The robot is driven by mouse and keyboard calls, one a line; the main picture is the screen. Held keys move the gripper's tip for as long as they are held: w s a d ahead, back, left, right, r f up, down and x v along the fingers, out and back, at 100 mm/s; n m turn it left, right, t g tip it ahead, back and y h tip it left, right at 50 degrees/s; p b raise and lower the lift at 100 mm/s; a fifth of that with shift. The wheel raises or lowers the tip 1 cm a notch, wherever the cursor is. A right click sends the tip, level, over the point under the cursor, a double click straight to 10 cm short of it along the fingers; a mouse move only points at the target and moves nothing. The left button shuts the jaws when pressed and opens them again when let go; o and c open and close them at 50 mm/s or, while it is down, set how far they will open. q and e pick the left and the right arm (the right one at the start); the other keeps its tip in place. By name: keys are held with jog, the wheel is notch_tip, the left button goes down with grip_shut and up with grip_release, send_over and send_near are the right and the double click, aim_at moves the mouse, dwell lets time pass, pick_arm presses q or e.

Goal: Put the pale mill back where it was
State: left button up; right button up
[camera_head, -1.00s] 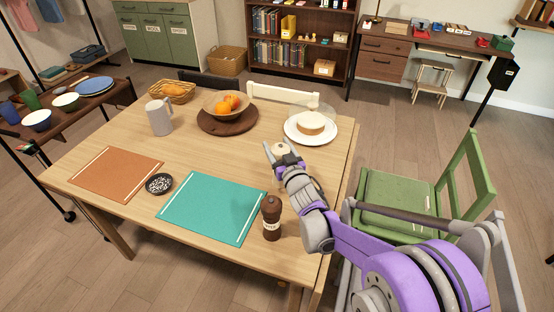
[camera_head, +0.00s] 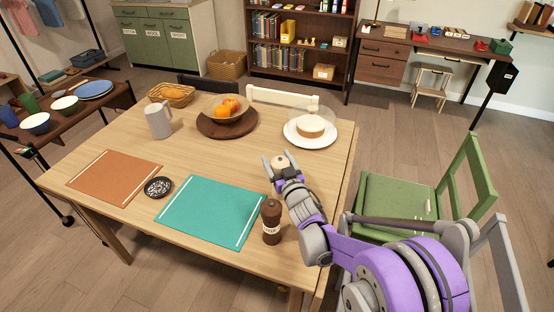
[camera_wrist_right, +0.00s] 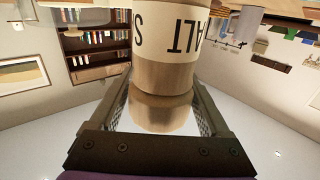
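The pale mill (camera_head: 284,161) shows in the head view only as a pale top at the end of my right arm, over the right part of the wooden table (camera_head: 215,160). My right gripper (camera_head: 281,168) has its fingers on both sides of it. In the right wrist view, the pale mill (camera_wrist_right: 165,75) with its lettered band stands between the two fingers of my right gripper (camera_wrist_right: 162,95), which appear closed against its sides. The hand hides its lower part in the head view, so I cannot tell whether its base touches the table. My left gripper is out of view.
A dark mill (camera_head: 271,222) stands beside my right forearm, at the teal mat's (camera_head: 212,210) right corner. A covered cake plate (camera_head: 310,141) is behind my gripper. A fruit bowl on a round board (camera_head: 227,128), a pitcher (camera_head: 159,119) and a black dish (camera_head: 158,187) are farther left.

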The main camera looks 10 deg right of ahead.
jog(key=shift+r, duration=0.3)
jog(key=s+d+f+m+g+h, duration=0.1)
jog(key=s+d+g, duration=0.1)
jog(key=s, duration=0.6)
jog(key=s+d+f+m+g+h, duration=0.1)
jog(key=s+f+g, duration=0.15)
jog(key=s, duration=0.55)
jog(key=s+d+g+h, duration=0.2)
jog(key=s, duration=0.6)
jog(key=s+a+f+g+y, duration=0.1)
jog(key=s+a+f+g, duration=0.1)
jog(key=s, duration=0.6)
jog(key=s+a+f+n+g+y, duration=0.1)
jog(key=s+a+f+g, duration=0.1)
jog(key=s, duration=0.6)
jog(key=f+g, duration=0.1)
jog(key=g, duration=0.1)
jog(key=shift+s+a+f+g, duration=0.25)
jog(key=shift+s+f+g, duration=0.1)
jog(key=shift+f, duration=0.05)
